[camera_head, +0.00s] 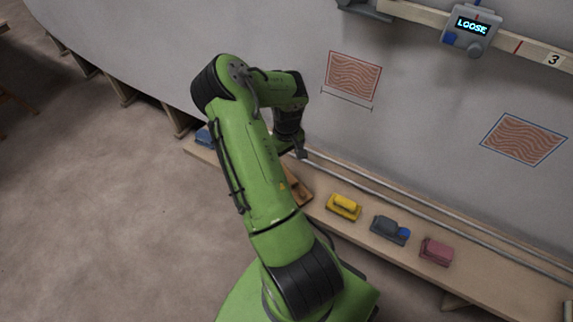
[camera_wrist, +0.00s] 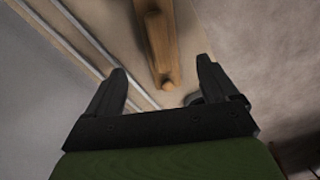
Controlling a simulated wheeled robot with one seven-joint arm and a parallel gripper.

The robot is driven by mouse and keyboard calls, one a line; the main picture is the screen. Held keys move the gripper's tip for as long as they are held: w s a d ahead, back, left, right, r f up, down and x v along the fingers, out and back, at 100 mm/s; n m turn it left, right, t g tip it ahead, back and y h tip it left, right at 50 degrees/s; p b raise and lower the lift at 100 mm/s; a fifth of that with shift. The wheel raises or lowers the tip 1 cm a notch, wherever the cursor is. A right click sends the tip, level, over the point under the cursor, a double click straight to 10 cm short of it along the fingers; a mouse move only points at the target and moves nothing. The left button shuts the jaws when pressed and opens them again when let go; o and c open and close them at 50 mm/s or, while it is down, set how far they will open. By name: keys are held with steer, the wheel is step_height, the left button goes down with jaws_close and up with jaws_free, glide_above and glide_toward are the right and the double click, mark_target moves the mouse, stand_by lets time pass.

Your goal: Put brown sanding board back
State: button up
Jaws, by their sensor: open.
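The brown sanding board (camera_head: 299,190) lies on the wooden shelf, partly hidden behind my green arm in the head view. In the wrist view the brown board (camera_wrist: 161,45) runs away from my gripper, with a round knob at its near end. My gripper (camera_wrist: 161,88) is open and empty, its two dark fingers apart on either side of the board's near end. I cannot tell how far the fingers are above the shelf. In the head view the gripper (camera_head: 301,154) is mostly hidden by the arm.
On the shelf (camera_head: 475,272) to the right stand a yellow tool (camera_head: 343,206), a grey-blue tool (camera_head: 390,230) and a red block (camera_head: 436,251). A blue item (camera_head: 204,137) sits at the left. A device (camera_head: 471,28) reads LOOSE.

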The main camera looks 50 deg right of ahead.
steer(key=w+a+r+n+t+y, duration=0.1)
steer(key=w+a+r+t, duration=0.1)
steer(key=a+r, duration=0.85)
steer(key=w+a+r+t, duration=0.2)
steer(key=w+a+r, duration=0.1)
steer(key=a+r, duration=0.75)
steer(key=s+a+r+n, duration=0.1)
steer(key=s+a+r, duration=0.3)
steer(key=s, duration=0.3)
steer(key=s+a+r+n+t+h, duration=0.1)
steer(key=s+a+r, duration=0.3)
steer(key=s+a, duration=0.1)
steer(key=shift+s+a+r+t, duration=0.2)
steer(key=shift+s+a+t, duration=0.15)
steer(key=shift+s, duration=0.55)
steer(key=shift+r, duration=0.1)
